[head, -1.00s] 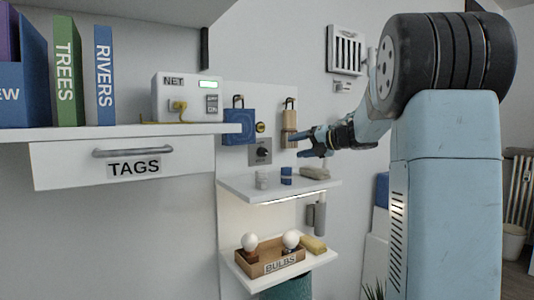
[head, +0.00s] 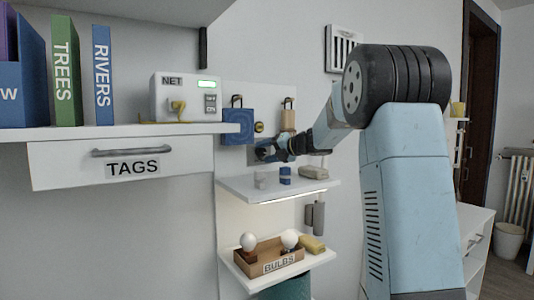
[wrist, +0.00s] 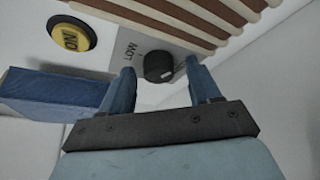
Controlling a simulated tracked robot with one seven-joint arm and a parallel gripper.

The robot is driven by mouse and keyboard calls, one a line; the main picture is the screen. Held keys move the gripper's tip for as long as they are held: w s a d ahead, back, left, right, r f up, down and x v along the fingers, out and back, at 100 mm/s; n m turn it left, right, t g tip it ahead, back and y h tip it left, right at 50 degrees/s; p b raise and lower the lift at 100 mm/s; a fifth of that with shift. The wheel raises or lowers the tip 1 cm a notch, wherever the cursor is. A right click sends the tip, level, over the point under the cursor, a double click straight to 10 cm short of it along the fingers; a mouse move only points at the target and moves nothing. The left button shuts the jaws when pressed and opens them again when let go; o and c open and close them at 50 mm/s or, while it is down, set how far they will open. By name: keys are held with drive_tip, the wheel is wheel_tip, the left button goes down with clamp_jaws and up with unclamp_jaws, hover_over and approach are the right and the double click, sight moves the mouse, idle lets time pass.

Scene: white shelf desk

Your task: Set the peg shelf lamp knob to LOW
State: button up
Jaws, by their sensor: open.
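The lamp knob (wrist: 158,66) is a round black dial with a pale mark, on a grey plate (wrist: 130,45) in the wrist view. The word LOW is printed on the plate beside it. My gripper (wrist: 160,78) is open, with one blue finger on each side of the knob; I cannot tell whether either touches it. In the head view my gripper (head: 262,152) is at the peg board above the small shelf (head: 240,188) and hides the knob.
A yellow ON button (wrist: 70,36) sits left of the knob, near a blue hanging item (wrist: 55,90). Small blocks (head: 284,174) stand on the shelf below, above a bulb box (head: 268,262).

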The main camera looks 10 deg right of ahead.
drive_tip(key=shift+c, duration=0.3)
drive_tip(key=c, duration=1)
